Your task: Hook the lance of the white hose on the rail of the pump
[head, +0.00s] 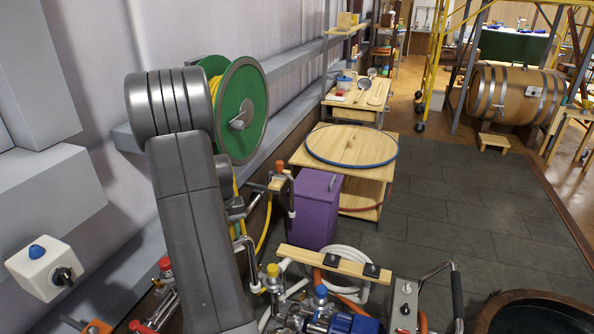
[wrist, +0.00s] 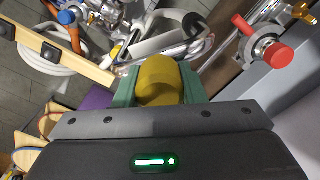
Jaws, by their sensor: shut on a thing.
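In the wrist view my gripper (wrist: 160,85) has its green jaws shut on a mustard-yellow rounded grip (wrist: 158,80). I cannot tell for sure that this grip belongs to the white hose's lance. The white hose (head: 350,257) lies coiled behind a wooden rail with black clamps (head: 335,262); hose (wrist: 38,52) and rail (wrist: 65,57) also show in the wrist view. The pump's blue motor (head: 352,324) is at the bottom of the head view. My gripper cannot be made out in the head view, where my arm covers much of the left side.
A purple cabinet (head: 316,208) stands beside a wooden table (head: 345,155) with a blue hoop. A green reel (head: 243,108) hangs on the wall. A red-capped valve (wrist: 277,57) and pipes crowd the wrist view. Grey floor (head: 460,220) is clear to the right, with a dark tub (head: 535,312) in front.

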